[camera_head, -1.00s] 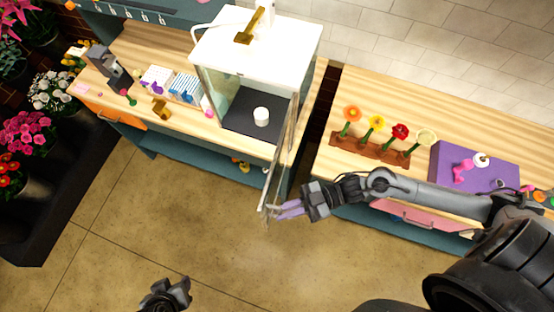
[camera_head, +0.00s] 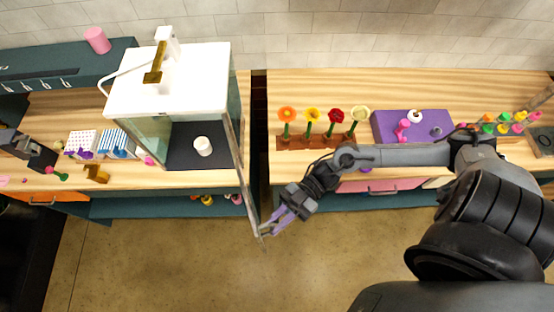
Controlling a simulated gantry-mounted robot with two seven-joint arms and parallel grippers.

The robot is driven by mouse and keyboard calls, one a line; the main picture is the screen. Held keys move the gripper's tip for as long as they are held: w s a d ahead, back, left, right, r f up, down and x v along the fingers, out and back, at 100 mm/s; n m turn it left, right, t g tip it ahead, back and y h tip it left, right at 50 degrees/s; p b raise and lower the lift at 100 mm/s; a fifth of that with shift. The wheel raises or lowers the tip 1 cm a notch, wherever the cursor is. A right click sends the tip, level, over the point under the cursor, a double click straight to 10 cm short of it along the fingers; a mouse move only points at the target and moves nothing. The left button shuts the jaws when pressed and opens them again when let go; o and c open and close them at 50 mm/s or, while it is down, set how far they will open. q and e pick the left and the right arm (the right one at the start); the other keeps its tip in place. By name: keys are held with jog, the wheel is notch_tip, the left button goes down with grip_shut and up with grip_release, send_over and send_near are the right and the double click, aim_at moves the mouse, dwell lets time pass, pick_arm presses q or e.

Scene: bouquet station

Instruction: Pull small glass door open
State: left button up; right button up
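The small glass door (camera_head: 242,175) belongs to the white-topped glass cabinet (camera_head: 170,85) on the left bench. It stands swung out from the cabinet's right front corner, past the bench edge toward me. The cabinet front is open, and a white cup (camera_head: 202,146) stands on its dark floor. My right gripper (camera_head: 268,229) is at the free end of the door, with its purple fingers beside the door's edge. Whether the fingers are closed on the door or only touch it is too small to tell. My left gripper is out of view.
A wooden rack (camera_head: 318,141) with several flowers and a purple box (camera_head: 412,127) stand on the right bench. A dark gap (camera_head: 259,125) separates the benches. The floor (camera_head: 160,260) in front is clear.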

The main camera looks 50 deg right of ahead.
jog(key=o, duration=0.3)
jog(key=shift+o, duration=0.2)
jog(key=d+b, duration=0.1)
jog(key=d, duration=1)
jog(key=shift+s, duration=0.4)
jog(key=shift+a, duration=0.1)
